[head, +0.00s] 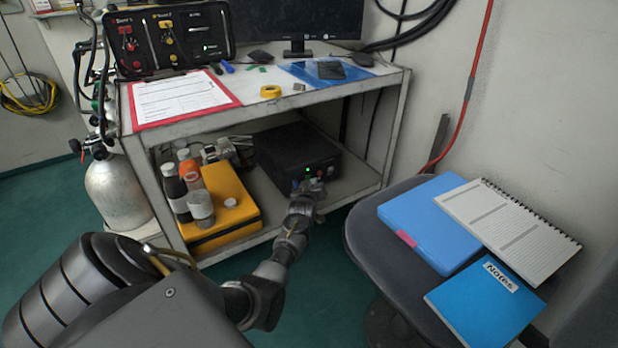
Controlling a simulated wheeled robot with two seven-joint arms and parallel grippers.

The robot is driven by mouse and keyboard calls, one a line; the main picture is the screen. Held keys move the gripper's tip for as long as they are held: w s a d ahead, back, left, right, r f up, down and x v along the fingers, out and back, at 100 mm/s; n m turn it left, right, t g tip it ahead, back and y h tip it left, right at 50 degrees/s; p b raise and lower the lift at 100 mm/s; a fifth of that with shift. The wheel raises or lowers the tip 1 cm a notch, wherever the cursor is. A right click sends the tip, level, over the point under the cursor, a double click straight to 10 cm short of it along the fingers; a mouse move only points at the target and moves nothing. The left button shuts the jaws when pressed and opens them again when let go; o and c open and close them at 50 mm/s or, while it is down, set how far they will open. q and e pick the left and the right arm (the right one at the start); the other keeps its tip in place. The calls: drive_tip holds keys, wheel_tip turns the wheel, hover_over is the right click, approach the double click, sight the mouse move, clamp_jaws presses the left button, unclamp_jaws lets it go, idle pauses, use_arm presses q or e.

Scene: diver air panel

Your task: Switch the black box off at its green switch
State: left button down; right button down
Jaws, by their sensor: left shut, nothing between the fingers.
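The black box (293,150) sits on the lower shelf of the bench, towards its right side. Its green switch (308,169) glows on the front face, with small knobs to its right. My left gripper (309,183) is just in front of that face, close below the green switch. It is shut and empty. I cannot tell whether its tips touch the box. My arm hides part of the shelf edge below the box. My right gripper is not in view.
A yellow case (232,200) with bottles stands left of the box on the shelf (348,187). The bench top (330,92) hangs over the box. A chair (365,238) with a blue folder (425,222) and notebooks stands at right. A gas cylinder (118,190) stands at left.

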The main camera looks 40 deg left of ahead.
use_arm(q)
drive_tip(key=shift+a, duration=0.2)
idle(0.4)
drive_tip(key=shift+w+a, duration=0.15)
drive_tip(key=shift+a, duration=0.05)
drive_tip(key=shift+a+r, duration=0.1)
drive_tip(key=shift+a, duration=0.2)
idle(0.6)
drive_tip(key=shift+d, duration=0.15)
drive_tip(key=shift+d+p, duration=0.35)
drive_tip(key=shift+d, duration=0.2)
drive_tip(key=shift+d, duration=0.1)
